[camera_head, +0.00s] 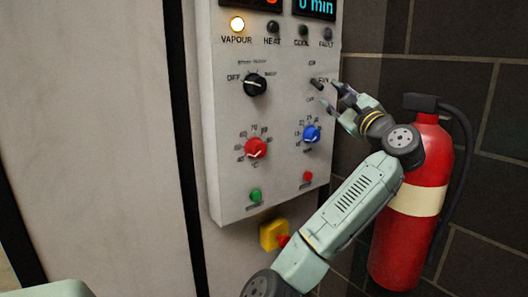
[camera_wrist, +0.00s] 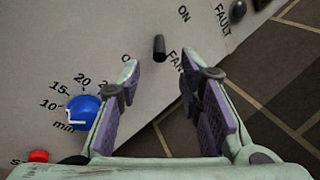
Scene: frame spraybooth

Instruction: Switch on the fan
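The fan switch is a small dark lever (camera_head: 317,84) at the upper right of the light control panel (camera_head: 228,150), between an ON and an OFF label. It also shows as a dark peg in the wrist view (camera_wrist: 159,48), beside the FAN label; I cannot tell which way it is set. My gripper (camera_head: 332,97) is in front of the panel's right side, close to the lever. In the wrist view my gripper (camera_wrist: 172,74) is open and empty. The lever appears just beyond its fingertips, between their lines, nearer the left finger.
A blue knob (camera_head: 311,134), red knob (camera_head: 256,148) and black selector (camera_head: 255,85) are on the panel. Green (camera_head: 255,196) and red (camera_head: 307,176) buttons sit lower. A yellow box (camera_head: 272,234) is below. A red fire extinguisher (camera_head: 405,245) stands behind my arm by the dark tiled wall.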

